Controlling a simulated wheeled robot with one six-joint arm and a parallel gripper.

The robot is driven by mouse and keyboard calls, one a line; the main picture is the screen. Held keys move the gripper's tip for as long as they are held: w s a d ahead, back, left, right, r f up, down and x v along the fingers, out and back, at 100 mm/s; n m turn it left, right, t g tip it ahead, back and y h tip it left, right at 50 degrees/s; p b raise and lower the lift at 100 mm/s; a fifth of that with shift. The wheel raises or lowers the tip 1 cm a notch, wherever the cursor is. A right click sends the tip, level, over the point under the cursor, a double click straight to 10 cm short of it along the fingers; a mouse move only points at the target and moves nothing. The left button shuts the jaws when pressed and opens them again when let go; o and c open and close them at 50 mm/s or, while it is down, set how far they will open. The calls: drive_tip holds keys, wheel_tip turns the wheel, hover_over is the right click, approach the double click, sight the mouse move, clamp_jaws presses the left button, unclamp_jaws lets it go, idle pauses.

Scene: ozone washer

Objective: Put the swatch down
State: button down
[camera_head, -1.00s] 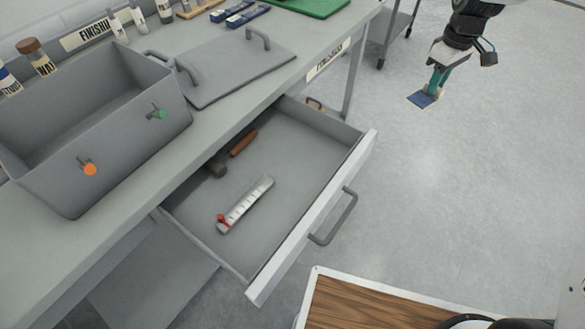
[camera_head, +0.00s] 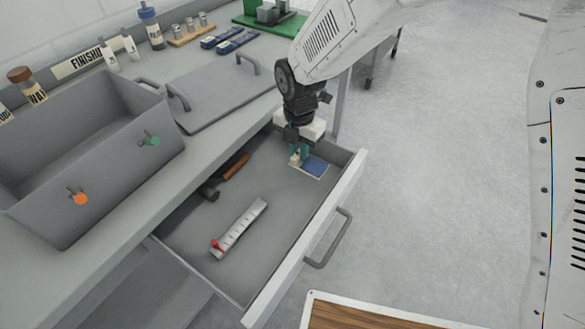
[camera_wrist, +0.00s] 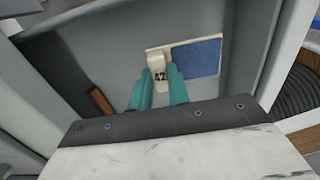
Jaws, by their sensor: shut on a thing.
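The swatch (camera_head: 314,167) is a blue patch on a pale card with a cream tab. In the head view it is at the far right end of the open drawer (camera_head: 274,217).
A white and grey ruler-like tool with a red end (camera_head: 239,229) lies in the drawer's middle. A brown-handled tool (camera_head: 234,167) lies along the drawer's back. The drawer floor right of the ruler is clear. A grey tub (camera_head: 120,165) and its lid (camera_head: 222,88) are on the bench.

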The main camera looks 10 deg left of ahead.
sight(298, 172)
drive_tip(key=shift+f, duration=2.4)
drive_tip(key=shift+f, duration=0.1)
drive_tip(key=c, duration=1.3)
unclamp_jaws()
drive_tip(key=shift+c, duration=0.2)
wheel_tip(298, 172, up, 12)
drive_tip(key=shift+r, duration=0.1)
drive_tip(key=shift+r, duration=0.1)
